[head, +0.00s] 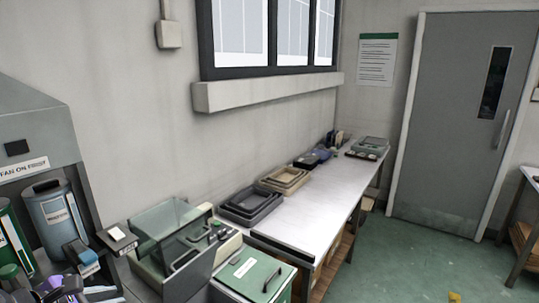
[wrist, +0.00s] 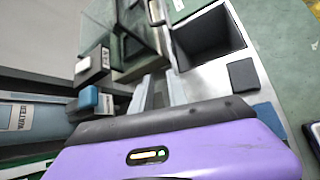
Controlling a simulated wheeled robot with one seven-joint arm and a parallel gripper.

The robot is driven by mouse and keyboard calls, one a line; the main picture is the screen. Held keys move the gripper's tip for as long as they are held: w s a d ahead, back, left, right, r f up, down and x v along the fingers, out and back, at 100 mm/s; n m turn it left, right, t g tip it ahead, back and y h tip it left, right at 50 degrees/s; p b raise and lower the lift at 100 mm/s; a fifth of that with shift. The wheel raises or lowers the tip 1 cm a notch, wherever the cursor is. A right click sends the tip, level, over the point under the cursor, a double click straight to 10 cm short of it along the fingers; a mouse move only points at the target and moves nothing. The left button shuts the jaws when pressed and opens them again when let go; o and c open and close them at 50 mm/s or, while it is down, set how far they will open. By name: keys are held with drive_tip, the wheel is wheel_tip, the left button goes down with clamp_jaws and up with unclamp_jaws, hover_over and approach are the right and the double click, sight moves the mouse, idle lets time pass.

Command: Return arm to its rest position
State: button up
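My gripper's purple and black housing (wrist: 165,150) fills the lower part of the wrist view. No held object is visible. In the head view, purple and dark parts of my arm (head: 66,287) show at the lower left corner, beside the canisters and left of the clear-sided box. The fingertips cannot be made out there.
A clear-sided box (head: 172,215) and a green-lidded box (head: 250,272) stand near the front. Grey trays (head: 250,205) and tan trays (head: 285,178) line the bench (head: 310,205) along the wall. A blue-grey canister (head: 58,215) is at left. Green floor (head: 400,265) lies open at right.

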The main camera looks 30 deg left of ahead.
drive_tip(key=s+a+r+m+g+y, duration=0.1)
drive_tip(key=s+a+r+m+y, duration=0.4)
drive_tip(key=a, duration=0.3)
drive_tip(key=w+d+f+m+y, duration=0.3)
drive_tip(key=d+f+m, duration=0.15)
drive_tip(key=d, duration=0.35)
drive_tip(key=w+d+f+m+y, duration=0.2)
drive_tip(key=w+d+f+m, duration=0.15)
drive_tip(key=d+f, duration=0.35)
drive_tip(key=d+f+m+t+h+b, duration=0.2)
drive_tip(key=d+m+t, duration=0.65)
drive_tip(key=d, duration=2.85)
drive_tip(key=s+d+m+g+h+b, duration=0.1)
drive_tip(key=s+d+m+h, duration=0.4)
drive_tip(key=s+d, duration=0.4)
drive_tip(key=s+d+m+g+h, duration=0.1)
drive_tip(key=s+d+m+h, duration=0.4)
drive_tip(key=s+d, duration=0.5)
drive_tip(key=d+m, duration=0.1)
drive_tip(key=d, duration=0.6)
drive_tip(key=shift+d+h+b, duration=0.35)
drive_tip(key=shift+d+h, duration=0.05)
